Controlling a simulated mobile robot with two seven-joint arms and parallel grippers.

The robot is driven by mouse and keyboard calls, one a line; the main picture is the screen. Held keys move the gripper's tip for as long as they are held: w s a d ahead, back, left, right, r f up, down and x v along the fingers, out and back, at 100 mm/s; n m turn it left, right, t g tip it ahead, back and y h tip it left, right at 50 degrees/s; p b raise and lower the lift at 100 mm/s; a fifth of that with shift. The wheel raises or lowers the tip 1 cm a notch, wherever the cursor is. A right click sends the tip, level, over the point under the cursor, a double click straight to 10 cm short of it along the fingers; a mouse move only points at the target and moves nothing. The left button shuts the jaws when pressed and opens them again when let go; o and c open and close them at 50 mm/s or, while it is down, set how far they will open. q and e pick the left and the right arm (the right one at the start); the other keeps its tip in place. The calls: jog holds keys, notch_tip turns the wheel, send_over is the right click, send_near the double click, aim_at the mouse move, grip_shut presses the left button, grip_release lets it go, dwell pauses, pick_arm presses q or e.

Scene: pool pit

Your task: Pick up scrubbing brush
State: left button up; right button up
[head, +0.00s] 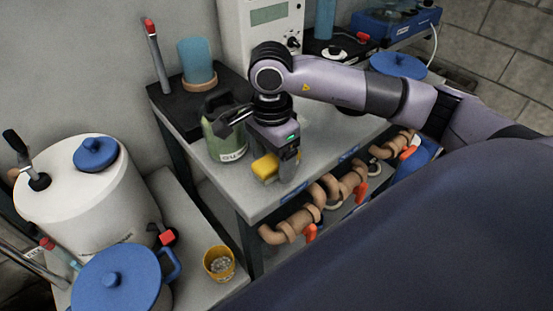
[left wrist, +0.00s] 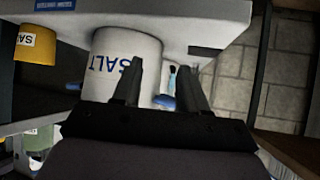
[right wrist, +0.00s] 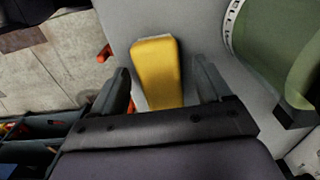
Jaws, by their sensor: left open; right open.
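The scrubbing brush appears as a yellow block (head: 265,167) on the grey table top in the head view. Its bristles cannot be made out. My right gripper (head: 279,170) points down at it from above, beside the green canister. In the right wrist view the yellow block (right wrist: 157,72) lies between the two spread fingers of my right gripper (right wrist: 162,72), with visible gaps on both sides. My left gripper (left wrist: 159,66) is open and empty in the left wrist view, in front of a white container marked SALT (left wrist: 115,48). It is not seen in the head view.
The green canister (head: 222,148) stands close left of the right gripper. Pipes with red handles (head: 310,232) run along the table's front edge. A white tank (head: 88,200), a blue-lidded pot (head: 115,285) and a yellow cup (head: 219,263) stand on the lower left bench.

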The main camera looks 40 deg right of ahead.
jog(key=shift+f, duration=0.5)
jog(key=c, duration=1.1)
jog(key=shift+o, duration=0.2)
jog(key=shift+r, duration=0.1)
notch_tip(320, 180, up, 12)
jog(key=f, duration=0.1)
notch_tip(320, 180, up, 9)
jog(key=p, duration=0.2)
send_over(272, 159)
jog(key=shift+s, duration=0.1)
